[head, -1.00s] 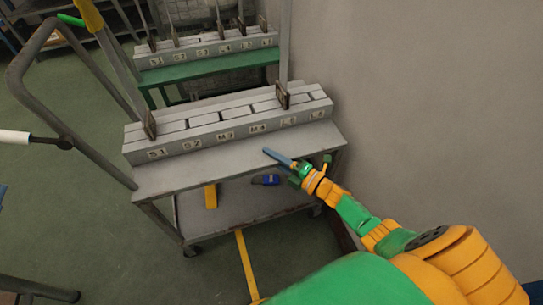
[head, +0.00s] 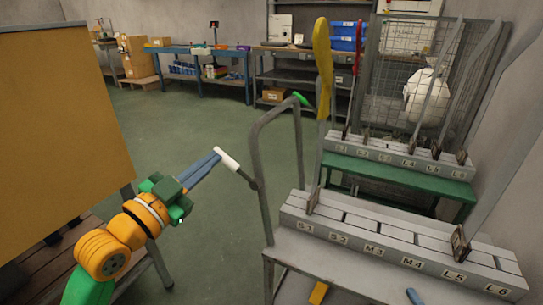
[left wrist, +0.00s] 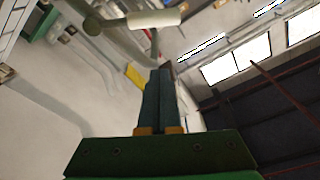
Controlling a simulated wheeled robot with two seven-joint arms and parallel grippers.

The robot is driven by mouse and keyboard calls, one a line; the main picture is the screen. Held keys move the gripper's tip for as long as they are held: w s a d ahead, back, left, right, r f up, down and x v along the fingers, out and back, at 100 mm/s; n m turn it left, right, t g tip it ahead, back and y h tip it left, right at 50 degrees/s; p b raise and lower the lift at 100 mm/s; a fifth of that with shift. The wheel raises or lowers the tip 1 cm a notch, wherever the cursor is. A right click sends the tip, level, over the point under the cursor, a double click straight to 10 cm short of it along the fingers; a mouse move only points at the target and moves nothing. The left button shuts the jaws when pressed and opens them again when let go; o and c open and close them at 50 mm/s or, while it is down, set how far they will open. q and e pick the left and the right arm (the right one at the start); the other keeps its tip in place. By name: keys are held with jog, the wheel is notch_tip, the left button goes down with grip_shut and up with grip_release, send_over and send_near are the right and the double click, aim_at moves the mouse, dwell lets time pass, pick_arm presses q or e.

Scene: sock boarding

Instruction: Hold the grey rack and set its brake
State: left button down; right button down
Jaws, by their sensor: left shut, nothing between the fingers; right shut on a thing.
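The grey rack (head: 290,252) stands at the lower right in the head view, with a block of labelled slots on its top and a tubular push handle at its left. A lever with a white grip (head: 228,160) sticks out from that handle; the white grip also shows in the left wrist view (left wrist: 153,19). My left gripper (head: 214,160) is shut and empty, its tips close to the white grip; whether they touch is unclear. My right gripper (head: 414,296) shows only as a blue fingertip at the rack's front edge, shut on the rack; the rest is out of view.
A green rack (head: 400,175) with similar slots stands behind the grey rack. A brown board (head: 65,110) is at the left, near my left arm. A yellow part (head: 318,292) shows low on the grey rack. Green floor lies open towards the back benches.

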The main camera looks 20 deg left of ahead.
aim_at(225, 154)
pick_arm(q)
jog(key=x, duration=0.7)
jog(key=shift+w+f, duration=0.1)
jog(key=shift+w, duration=0.05)
jog(key=a+f, duration=0.1)
jog(key=f, duration=0.1)
jog(key=shift+s+a+f, duration=0.25)
jog(key=shift+s, duration=0.05)
jog(key=shift+s+a+f, duration=0.1)
jog(key=shift+a+f, duration=0.2)
jog(key=shift+f, duration=0.1)
jog(key=shift+f, duration=0.1)
